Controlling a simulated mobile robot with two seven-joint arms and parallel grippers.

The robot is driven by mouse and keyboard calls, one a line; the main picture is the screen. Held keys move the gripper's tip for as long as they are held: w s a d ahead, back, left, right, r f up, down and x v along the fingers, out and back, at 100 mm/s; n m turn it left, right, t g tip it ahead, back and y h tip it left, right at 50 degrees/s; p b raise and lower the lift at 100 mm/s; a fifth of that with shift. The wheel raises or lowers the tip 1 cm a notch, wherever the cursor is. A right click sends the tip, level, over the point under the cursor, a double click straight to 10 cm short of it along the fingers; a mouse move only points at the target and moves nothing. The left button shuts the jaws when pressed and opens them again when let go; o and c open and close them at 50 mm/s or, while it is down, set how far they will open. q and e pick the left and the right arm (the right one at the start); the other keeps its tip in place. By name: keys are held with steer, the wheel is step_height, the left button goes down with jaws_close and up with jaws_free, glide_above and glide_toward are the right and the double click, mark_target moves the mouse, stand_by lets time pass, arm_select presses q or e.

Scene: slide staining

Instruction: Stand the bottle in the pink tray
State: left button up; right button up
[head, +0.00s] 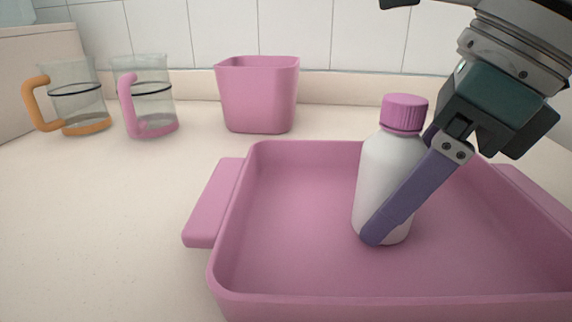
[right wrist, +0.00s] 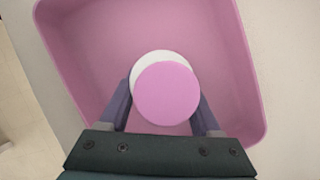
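The white bottle (head: 376,178) with a ribbed pink cap (head: 404,113) is upright inside the pink tray (head: 285,296), right of the tray's middle in the head view. Its base appears to be at the tray floor. My right gripper (head: 388,222) reaches down from the upper right, with one purple finger across the front of the bottle and the other mostly hidden behind it. In the right wrist view the cap (right wrist: 167,93) is between the two fingers, which appear closed against the bottle's sides. My left gripper is not in view.
A pink cup-like container (head: 258,95) stands behind the tray. Two glass mugs, one with an orange handle (head: 38,105) and one with a pink handle (head: 130,105), stand at the back left. The counter (head: 100,230) left of the tray is clear. A tiled wall closes the back.

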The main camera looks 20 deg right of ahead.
steer(key=o, duration=0.4)
steer(key=shift+r, duration=0.1)
steer(key=shift+d+r+p, duration=0.1)
steer(key=shift+r+p, duration=0.25)
steer(key=p+v, duration=0.5)
steer(key=v, duration=0.6)
steer(key=shift+r, duration=0.1)
